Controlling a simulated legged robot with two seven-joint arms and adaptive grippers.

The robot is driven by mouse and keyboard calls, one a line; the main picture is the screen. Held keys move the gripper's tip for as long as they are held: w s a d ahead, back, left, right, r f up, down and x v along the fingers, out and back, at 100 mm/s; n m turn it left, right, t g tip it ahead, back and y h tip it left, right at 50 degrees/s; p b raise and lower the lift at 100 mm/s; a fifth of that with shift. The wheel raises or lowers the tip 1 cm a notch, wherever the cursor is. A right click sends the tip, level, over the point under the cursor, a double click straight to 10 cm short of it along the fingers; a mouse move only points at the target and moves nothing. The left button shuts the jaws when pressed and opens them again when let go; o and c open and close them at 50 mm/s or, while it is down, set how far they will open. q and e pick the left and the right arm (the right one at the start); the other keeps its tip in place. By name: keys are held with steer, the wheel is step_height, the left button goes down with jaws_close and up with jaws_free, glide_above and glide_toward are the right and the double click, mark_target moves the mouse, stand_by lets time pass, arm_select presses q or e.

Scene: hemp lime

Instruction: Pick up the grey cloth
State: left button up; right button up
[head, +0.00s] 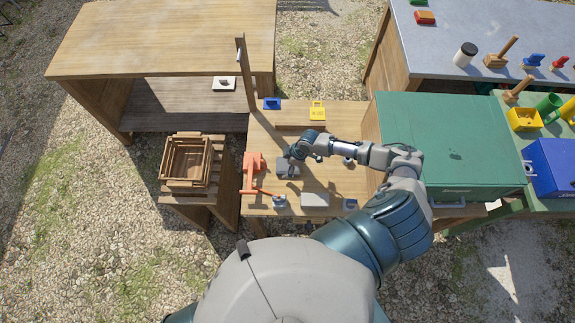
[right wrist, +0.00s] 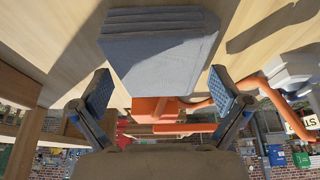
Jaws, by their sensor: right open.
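The grey cloth (right wrist: 158,50) is a folded stack in the right wrist view, lying on the wooden table. In the head view the cloth (head: 284,168) lies mid-table, partly hidden by my right gripper (head: 290,160). In the right wrist view my right gripper (right wrist: 160,95) is open. Its blue-padded fingers are spread to either side of the cloth's near end, and nothing is held between them. I cannot tell whether the fingers touch the cloth. My left gripper is not in view.
An orange tool (head: 253,170) stands close left of the cloth. A grey block (head: 315,199), a blue-and-grey item (head: 279,201) and a yellow item (head: 317,111) are also on the table. A wooden post (head: 246,85) rises at the back left. A green box (head: 450,140) stands right.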

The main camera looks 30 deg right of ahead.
steer(key=shift+f, duration=0.15)
steer(key=shift+d+f, duration=0.2)
steer(key=shift+d, duration=0.45)
steer(key=shift+a, duration=0.2)
steer(key=shift+c, duration=1.2)
steer(key=shift+a, duration=0.3)
steer(key=c, duration=0.8)
steer(key=shift+c, duration=0.7)
steer(key=shift+d+r, duration=0.2)
steer(key=shift+r, duration=0.4)
step_height(320, 180, up, 9)
steer(key=shift+a+f, duration=0.1)
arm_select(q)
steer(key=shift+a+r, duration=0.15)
arm_select(e)
steer(key=shift+r, duration=0.3)
